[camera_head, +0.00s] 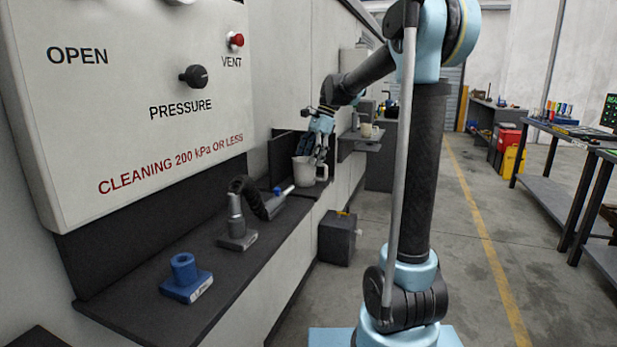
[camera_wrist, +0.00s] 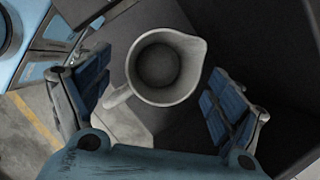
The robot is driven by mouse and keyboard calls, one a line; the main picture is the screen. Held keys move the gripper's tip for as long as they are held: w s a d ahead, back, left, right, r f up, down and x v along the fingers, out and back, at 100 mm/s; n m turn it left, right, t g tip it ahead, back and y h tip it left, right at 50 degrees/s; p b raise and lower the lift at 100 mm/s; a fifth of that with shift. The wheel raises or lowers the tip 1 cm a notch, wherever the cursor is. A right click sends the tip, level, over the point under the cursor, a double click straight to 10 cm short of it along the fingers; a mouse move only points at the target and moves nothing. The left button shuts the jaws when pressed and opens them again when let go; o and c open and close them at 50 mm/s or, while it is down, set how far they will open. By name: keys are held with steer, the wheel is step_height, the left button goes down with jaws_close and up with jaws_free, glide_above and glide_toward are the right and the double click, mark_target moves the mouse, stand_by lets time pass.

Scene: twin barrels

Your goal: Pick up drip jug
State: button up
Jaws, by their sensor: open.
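The drip jug (camera_head: 304,172) is a pale grey jug with a handle on its right side, standing at the far end of the dark wall shelf in the head view. In the wrist view I look down into the jug (camera_wrist: 166,68); its spout points to the upper right and its handle to the lower left. My gripper (camera_head: 318,150) is right at the jug in the head view. In the wrist view my gripper (camera_wrist: 160,100) is open, with one blue-padded finger on each side of the jug. Gaps show between both fingers and the jug's wall.
On the dark shelf (camera_head: 135,300), nearer the camera, are a blue fitting on a block (camera_head: 186,277) and a grey nozzle with a black hose (camera_head: 236,225). A control panel (camera_head: 130,90) hangs above. A dark box (camera_head: 338,238) stands on the floor beside the shelf.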

mark_target(303, 171)
steer(key=shift+x, duration=2.9)
steer(key=shift+w, duration=0.2)
steer(key=c, duration=1.2)
